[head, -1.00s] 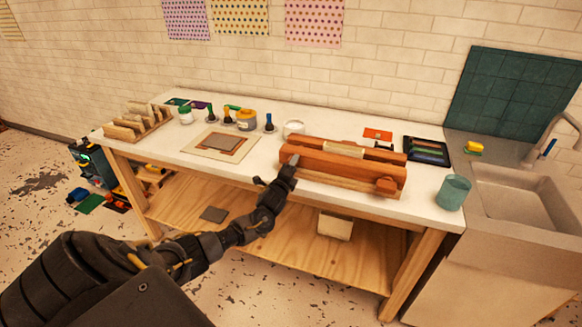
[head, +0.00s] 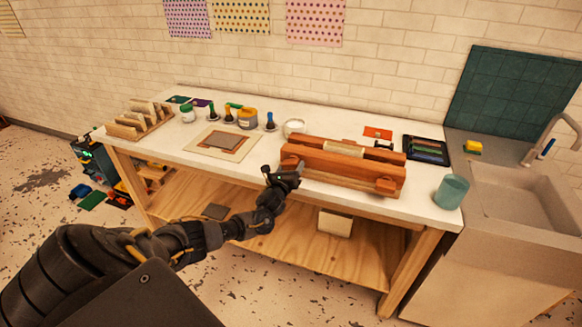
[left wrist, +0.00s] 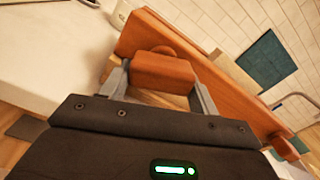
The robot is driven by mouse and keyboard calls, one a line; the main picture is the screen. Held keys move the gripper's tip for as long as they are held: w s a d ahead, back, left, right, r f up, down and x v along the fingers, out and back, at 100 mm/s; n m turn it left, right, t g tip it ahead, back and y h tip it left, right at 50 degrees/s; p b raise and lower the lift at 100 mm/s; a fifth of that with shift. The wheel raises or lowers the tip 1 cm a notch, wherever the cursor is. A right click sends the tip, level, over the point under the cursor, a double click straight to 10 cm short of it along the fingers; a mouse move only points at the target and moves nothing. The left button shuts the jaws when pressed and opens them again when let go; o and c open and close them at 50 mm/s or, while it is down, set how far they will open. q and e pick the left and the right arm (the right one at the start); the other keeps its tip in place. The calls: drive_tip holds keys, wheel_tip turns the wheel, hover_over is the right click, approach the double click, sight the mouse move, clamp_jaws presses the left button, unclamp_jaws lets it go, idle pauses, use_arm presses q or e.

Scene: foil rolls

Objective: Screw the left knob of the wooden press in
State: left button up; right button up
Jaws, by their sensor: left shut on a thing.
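The wooden press (head: 345,171), a long red-brown clamp with two beams, stands at the front of the white worktable. Its right knob (head: 385,186) shows on the front face. The left knob is mostly hidden behind my gripper in the head view. In the left wrist view the left knob (left wrist: 163,73) is a reddish block in front of the press board (left wrist: 232,93). My left gripper (head: 290,170) is at the press's left end, shut on that knob, with one finger on each side (left wrist: 160,88). My right gripper is not in view.
A teal cup (head: 452,191) stands at the table's right front corner, near the sink (head: 515,195). A board with a grey sheet (head: 222,143) lies left of the press. Bottles and jars stand behind. The table front left of the press is clear.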

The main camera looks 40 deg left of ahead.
use_arm(q)
drive_tip(key=shift+s+d+f+m, duration=0.15)
drive_tip(key=shift+f+m, duration=0.2)
drive_tip(key=shift+m, duration=0.35)
drive_tip(key=o, duration=0.6)
drive_tip(key=shift+c, duration=0.2)
drive_tip(key=o, duration=0.4)
drive_tip(key=shift+r, duration=0.35)
drive_tip(key=v, duration=1)
drive_tip(key=shift+s+b, duration=0.3)
drive_tip(key=shift+s, duration=0.1)
drive_tip(key=shift+d, duration=0.1)
